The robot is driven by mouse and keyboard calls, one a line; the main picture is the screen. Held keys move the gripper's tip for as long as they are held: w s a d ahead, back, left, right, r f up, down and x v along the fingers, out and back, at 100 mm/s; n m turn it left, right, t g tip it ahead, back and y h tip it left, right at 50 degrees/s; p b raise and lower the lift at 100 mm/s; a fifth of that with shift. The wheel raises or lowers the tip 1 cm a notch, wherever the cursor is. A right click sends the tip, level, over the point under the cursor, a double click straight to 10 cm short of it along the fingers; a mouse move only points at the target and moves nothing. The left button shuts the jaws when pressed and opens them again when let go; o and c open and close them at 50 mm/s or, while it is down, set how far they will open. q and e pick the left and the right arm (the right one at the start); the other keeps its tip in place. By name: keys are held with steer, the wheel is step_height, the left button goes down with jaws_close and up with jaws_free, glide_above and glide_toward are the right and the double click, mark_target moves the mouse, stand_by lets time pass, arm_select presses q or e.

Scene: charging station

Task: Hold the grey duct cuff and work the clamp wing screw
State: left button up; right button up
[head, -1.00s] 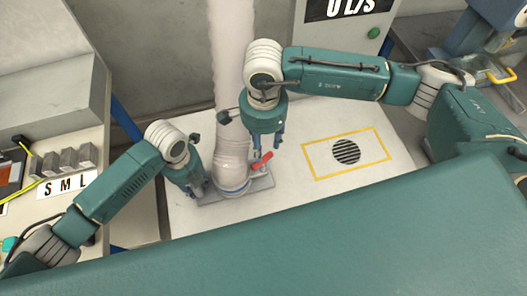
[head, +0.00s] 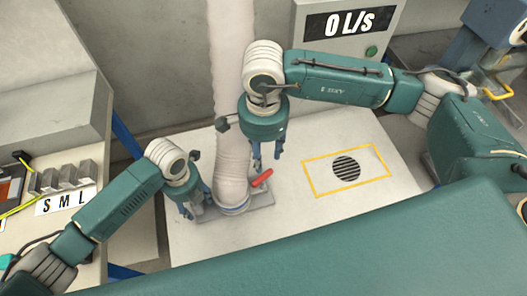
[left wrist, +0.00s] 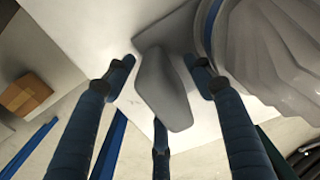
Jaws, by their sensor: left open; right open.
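A pale ribbed duct (head: 231,120) hangs down to a grey base plate (head: 263,196). Its grey lower cuff (head: 233,196) has a blue band at the foot. A red wing screw (head: 262,178) sticks out at the cuff's right. My left gripper (head: 195,208) is open, just left of the cuff. In the left wrist view, a grey tab (left wrist: 163,90) lies between the left gripper's (left wrist: 160,78) open fingers, with a gap on both sides. The ribbed cuff is to its right. My right gripper (head: 266,160) is open and empty, pointing down above the wing screw.
The white bench top has a yellow-framed round vent (head: 346,168) on the right, with clear room around it. A grey box with a "0 L/S" display (head: 350,22) stands behind. A side bench with grey blocks marked S M L (head: 65,201) is at left.

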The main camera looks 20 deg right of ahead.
arm_select(q)
step_height(320, 180, up, 12)
steer(key=shift+r, duration=0.1)
stand_by(0.4)
